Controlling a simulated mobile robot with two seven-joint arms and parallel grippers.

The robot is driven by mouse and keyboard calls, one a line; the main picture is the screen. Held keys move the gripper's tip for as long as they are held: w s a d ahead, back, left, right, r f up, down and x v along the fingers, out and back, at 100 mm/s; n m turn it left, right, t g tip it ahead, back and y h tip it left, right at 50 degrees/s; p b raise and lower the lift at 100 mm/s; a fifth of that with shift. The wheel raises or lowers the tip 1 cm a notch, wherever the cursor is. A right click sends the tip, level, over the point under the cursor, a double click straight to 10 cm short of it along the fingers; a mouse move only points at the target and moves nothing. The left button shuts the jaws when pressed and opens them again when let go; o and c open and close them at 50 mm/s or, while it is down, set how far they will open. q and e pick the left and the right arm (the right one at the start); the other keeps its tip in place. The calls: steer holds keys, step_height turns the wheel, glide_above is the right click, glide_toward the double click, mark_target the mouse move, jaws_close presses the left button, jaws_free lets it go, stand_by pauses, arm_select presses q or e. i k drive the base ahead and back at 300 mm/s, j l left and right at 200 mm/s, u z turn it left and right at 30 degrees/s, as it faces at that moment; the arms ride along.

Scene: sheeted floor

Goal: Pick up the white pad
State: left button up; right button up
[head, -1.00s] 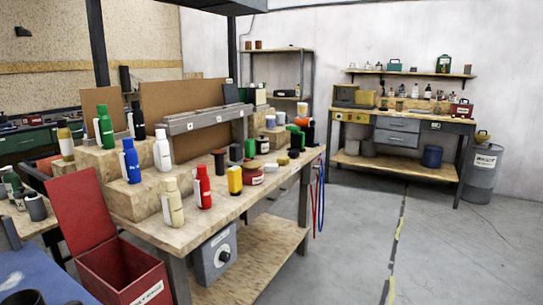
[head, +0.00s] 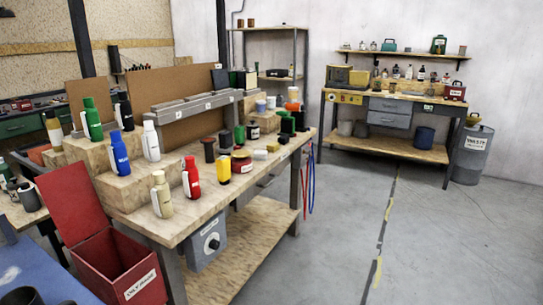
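I cannot make out a thing that is clearly a white pad. A small pale, off-white block (head: 260,154) lies on the wooden workbench (head: 190,222) near its right part, beside a red tin (head: 242,165). It is too small to tell what it is. Neither of my grippers shows in the head view.
Several bottles, among them a red one (head: 191,177) and a cream one (head: 161,195), stand on the bench. A red open-lidded bin (head: 115,262) stands at its front left. A blue surface (head: 35,265) fills the lower left. Floor on the right (head: 440,250) is clear.

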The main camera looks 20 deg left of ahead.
mark_target(259, 155)
steer(key=i+z, duration=0.1)
steer(key=i, duration=4.5)
steer(key=i+u, duration=0.1)
steer(key=i, duration=0.45)
steer(key=i+l+u, duration=0.15)
steer(key=i, duration=0.4)
steer(key=u, duration=2.55)
